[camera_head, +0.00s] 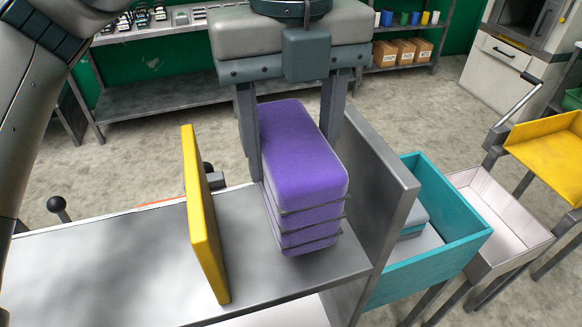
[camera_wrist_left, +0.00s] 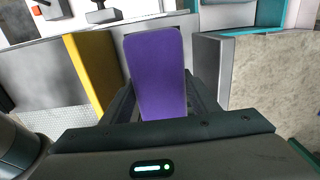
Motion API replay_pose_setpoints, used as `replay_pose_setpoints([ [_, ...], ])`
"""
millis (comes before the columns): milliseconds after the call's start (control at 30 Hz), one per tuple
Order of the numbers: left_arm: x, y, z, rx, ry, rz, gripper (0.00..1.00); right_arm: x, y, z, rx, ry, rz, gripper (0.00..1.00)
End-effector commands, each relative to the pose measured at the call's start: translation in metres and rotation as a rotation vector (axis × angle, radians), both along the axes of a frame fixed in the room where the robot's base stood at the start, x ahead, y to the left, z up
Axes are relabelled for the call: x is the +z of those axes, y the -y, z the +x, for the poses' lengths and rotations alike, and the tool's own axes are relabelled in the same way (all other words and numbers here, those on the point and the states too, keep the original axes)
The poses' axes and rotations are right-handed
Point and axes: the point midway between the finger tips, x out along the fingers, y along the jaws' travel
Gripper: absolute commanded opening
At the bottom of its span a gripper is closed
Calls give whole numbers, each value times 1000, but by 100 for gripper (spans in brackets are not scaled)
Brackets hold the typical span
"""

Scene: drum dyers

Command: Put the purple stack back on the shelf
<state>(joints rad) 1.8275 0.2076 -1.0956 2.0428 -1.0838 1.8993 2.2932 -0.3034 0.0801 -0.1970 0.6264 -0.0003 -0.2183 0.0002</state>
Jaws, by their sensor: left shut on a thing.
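The purple stack (camera_head: 302,165) is several soft-looking purple layers with dark bands between them. It is upright between a yellow divider (camera_head: 204,215) on its left and a grey end panel (camera_head: 372,165) on its right, over the grey metal shelf (camera_head: 110,265). I cannot tell whether its underside touches the shelf. My left gripper (camera_head: 292,150) reaches in from the far side and is shut on the stack, one finger along each side. In the left wrist view the purple top (camera_wrist_left: 155,65) shows between the fingers, with the yellow divider (camera_wrist_left: 90,75) at left. My right gripper is out of view.
A teal bin (camera_head: 435,235) with grey-blue pieces stands right of the end panel. A whitish tray (camera_head: 495,215) and a yellow tray (camera_head: 548,145) lie farther right. The shelf left of the divider is bare. Behind are a rack (camera_head: 180,95) and cardboard boxes (camera_head: 403,52).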

Motion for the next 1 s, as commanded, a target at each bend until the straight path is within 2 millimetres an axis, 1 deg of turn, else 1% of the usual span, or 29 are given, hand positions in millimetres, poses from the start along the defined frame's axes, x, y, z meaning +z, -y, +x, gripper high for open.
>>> replay_pose_setpoints([
  [133,0,0,0,0,0,0,23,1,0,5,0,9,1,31],
  [233,-3,0,0,0,-1,0,23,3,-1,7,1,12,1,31],
  [333,-13,0,-1,-1,-3,0,23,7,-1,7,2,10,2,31],
  [500,-33,0,0,-1,-2,-1,23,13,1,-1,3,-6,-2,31],
  [600,-40,0,-1,-1,-1,0,23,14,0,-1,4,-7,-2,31],
  [1000,-43,0,0,0,0,-1,23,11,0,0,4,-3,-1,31],
])
